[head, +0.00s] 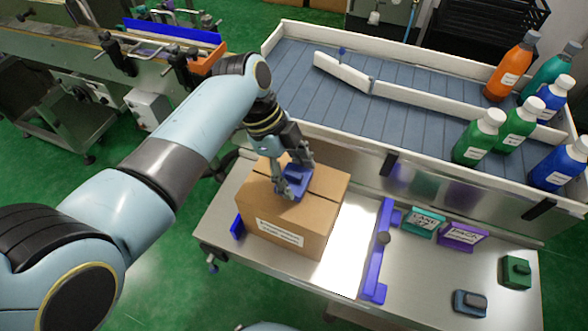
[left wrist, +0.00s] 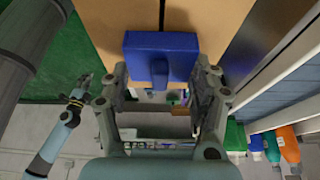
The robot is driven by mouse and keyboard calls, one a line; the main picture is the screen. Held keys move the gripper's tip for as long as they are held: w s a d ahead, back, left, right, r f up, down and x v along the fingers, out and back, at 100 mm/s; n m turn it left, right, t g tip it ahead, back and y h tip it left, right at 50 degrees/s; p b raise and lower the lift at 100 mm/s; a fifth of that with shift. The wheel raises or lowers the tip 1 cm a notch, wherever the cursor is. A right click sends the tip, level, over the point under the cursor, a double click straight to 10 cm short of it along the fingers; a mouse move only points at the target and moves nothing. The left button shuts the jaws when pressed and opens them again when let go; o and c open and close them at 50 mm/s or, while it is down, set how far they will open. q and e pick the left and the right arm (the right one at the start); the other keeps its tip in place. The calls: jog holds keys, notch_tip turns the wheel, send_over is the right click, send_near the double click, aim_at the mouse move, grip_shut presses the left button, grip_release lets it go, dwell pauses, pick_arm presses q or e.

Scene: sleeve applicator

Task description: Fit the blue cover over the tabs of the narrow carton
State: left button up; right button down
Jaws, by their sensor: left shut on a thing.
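The closed brown carton (head: 325,185) stands on the steel bench, with a white label on its front side and a dark seam across its top. My left gripper (head: 290,184) is above the carton top, shut on the blue cover (head: 299,172). In the left wrist view the blue cover (left wrist: 160,45) sits in front of the fingers, its grip tab between them, across the carton's seam (left wrist: 160,15). Whether the cover touches the carton, I cannot tell. The tabs are hidden. My right gripper (left wrist: 84,88) shows small in the left wrist view; its jaws are unclear.
A blue rail (head: 378,250) stands right of the carton and a small blue stop (head: 237,228) left of it. Teal (head: 424,222) and purple (head: 462,236) blocks lie further right. A white-walled conveyor tray (head: 300,85) with several bottles is behind.

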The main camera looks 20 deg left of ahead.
dwell(0.4)
pick_arm(q)
jog(key=shift+f, duration=0.15)
dwell(0.4)
jog(key=o, duration=1.2)
